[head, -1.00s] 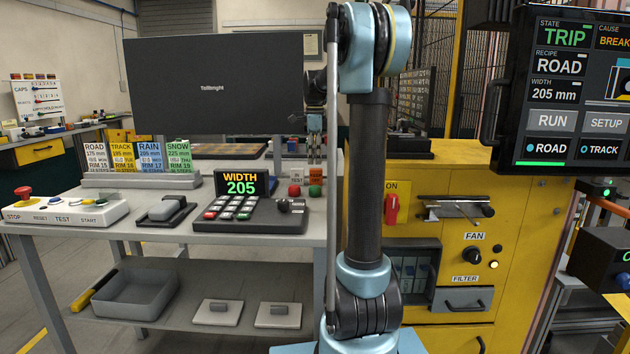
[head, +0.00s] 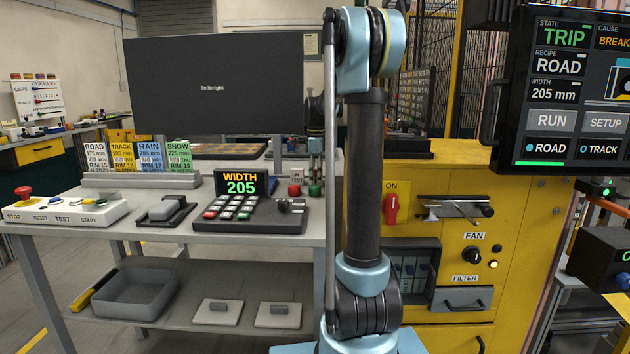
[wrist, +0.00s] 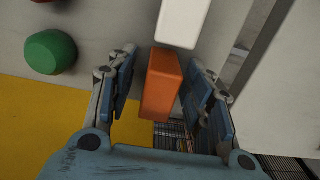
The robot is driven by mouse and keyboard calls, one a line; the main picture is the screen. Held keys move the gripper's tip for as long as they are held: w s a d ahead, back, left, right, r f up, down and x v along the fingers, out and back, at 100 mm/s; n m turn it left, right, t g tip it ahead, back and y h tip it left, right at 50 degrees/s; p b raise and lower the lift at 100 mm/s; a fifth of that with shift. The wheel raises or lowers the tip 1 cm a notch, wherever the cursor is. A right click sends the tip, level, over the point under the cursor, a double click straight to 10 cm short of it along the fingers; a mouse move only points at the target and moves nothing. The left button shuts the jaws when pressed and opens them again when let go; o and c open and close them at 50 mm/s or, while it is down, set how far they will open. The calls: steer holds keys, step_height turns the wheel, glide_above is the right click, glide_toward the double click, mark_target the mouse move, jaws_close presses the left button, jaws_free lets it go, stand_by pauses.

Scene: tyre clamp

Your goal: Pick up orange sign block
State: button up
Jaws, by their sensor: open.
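The orange sign block (wrist: 162,83) stands between the two blue finger pads of my gripper (wrist: 161,66) in the wrist view. My gripper is open, with a visible gap on the left of the block; the right pad is close to it, and contact there is unclear. In the head view my gripper (head: 315,168) points down at the right end of the grey bench, above the green button, and it covers most or all of the orange block.
A white block (wrist: 182,22) stands beside the orange one. The green button (wrist: 51,52) is to the left in the wrist view. The width keypad (head: 252,212) sits left on the bench (head: 180,234); the yellow cabinet (head: 530,240) is to the right.

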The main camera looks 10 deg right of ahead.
steer(key=shift+c, duration=0.6)
jaws_close()
